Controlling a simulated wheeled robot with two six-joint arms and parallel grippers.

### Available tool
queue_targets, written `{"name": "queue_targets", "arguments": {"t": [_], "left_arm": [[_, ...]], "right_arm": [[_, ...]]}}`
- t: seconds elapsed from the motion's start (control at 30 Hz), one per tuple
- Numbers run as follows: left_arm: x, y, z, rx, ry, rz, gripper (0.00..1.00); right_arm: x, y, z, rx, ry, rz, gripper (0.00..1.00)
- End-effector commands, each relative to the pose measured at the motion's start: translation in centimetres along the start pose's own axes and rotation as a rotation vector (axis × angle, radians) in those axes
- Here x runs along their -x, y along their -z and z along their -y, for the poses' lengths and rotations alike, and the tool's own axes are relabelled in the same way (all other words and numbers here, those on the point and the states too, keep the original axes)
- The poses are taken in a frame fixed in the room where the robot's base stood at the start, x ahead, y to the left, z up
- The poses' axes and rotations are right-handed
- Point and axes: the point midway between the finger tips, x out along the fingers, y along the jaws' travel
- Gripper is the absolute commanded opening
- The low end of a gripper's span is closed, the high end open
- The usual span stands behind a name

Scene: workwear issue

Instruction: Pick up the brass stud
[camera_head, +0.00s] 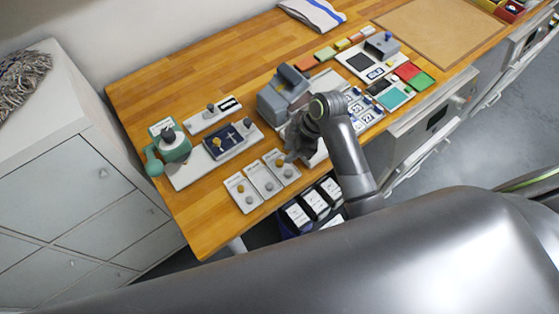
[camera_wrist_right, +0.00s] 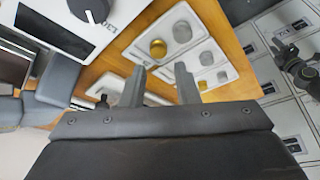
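Small brass studs sit on white cards near the front of the wooden bench. In the head view one brass stud (camera_head: 240,188) is on the left card and another brass stud (camera_head: 279,163) is on the right card, each with a grey stud beside it. In the right wrist view two brass studs show, a larger one (camera_wrist_right: 158,48) and a smaller one (camera_wrist_right: 202,86). My right gripper (camera_wrist_right: 160,82) is open with nothing between its fingers, above and apart from the cards. A dark mechanism (camera_wrist_right: 302,72) at the wrist view's right edge may be my left gripper; its fingers are unclear.
A grey machine (camera_head: 284,94) stands behind my right gripper. A green hand press (camera_head: 170,142) and a dark tray (camera_head: 228,140) are to the left. Labelled dark bins (camera_head: 315,204) sit below the bench's front edge. Bare wood lies around the cards.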

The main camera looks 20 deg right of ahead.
Motion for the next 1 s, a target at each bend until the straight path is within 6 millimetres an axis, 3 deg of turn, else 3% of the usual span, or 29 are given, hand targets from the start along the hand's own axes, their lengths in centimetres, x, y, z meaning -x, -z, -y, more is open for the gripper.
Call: {"name": "queue_targets", "arguments": {"t": [0.23,0.6,0.9,1.0], "left_arm": [[0.9,0.1,0.2,-0.001,0.002,0.000,0.36],[2.1,0.1,0.5,-0.001,0.003,0.002,0.36],[2.1,0.1,0.5,-0.001,0.003,0.002,0.36],[2.1,0.1,0.5,-0.001,0.003,0.002,0.36]], "right_arm": [[-1.3,0.1,0.0,-0.002,0.004,-0.001,0.28],[-5.1,-0.1,-0.1,-0.001,0.001,0.000,0.28],[-5.5,-0.1,-0.2,0.000,-0.001,0.000,0.28],[-5.5,-0.1,-0.2,0.000,-0.001,-0.001,0.18]]}}
